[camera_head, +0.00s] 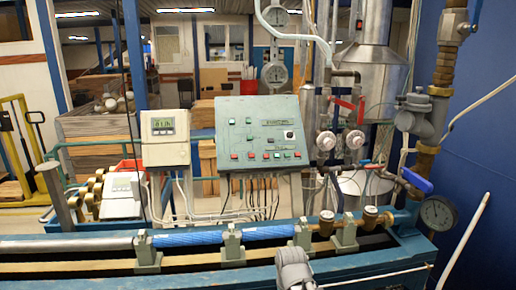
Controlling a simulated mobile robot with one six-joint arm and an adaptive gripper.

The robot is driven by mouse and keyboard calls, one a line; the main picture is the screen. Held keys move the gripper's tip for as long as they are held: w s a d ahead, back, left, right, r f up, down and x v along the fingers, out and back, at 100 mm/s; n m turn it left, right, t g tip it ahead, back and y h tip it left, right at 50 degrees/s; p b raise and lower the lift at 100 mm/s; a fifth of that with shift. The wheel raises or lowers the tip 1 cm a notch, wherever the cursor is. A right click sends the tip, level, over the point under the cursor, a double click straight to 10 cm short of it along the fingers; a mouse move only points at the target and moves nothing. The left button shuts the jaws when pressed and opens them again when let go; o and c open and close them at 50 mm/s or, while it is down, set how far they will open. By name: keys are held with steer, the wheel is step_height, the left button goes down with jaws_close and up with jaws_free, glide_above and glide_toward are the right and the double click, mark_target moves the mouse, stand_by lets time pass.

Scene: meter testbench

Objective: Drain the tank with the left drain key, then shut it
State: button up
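A shiny metal tank (368,72) stands upright at the back right, partly hidden by pipes. A narrower metal cylinder (309,112) stands left of it. A red lever handle (343,103) is in front of the tank, above two round white-faced fittings. A smaller red handle (373,166) is lower down. A blue lever handle (417,181) slopes down to the right beside it. I cannot tell which handle is the left drain key, or whether any valve is open.
A blue-green bench (200,278) carrying a blue pipe (188,239) in clamps crosses the front. A control panel (262,135) and a meter box (165,138) stand behind it. A pressure gauge (438,213) is at right. A grey rounded part (294,268) rises at bottom centre.

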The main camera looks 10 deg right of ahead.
jaws_close()
stand_by(1.1)
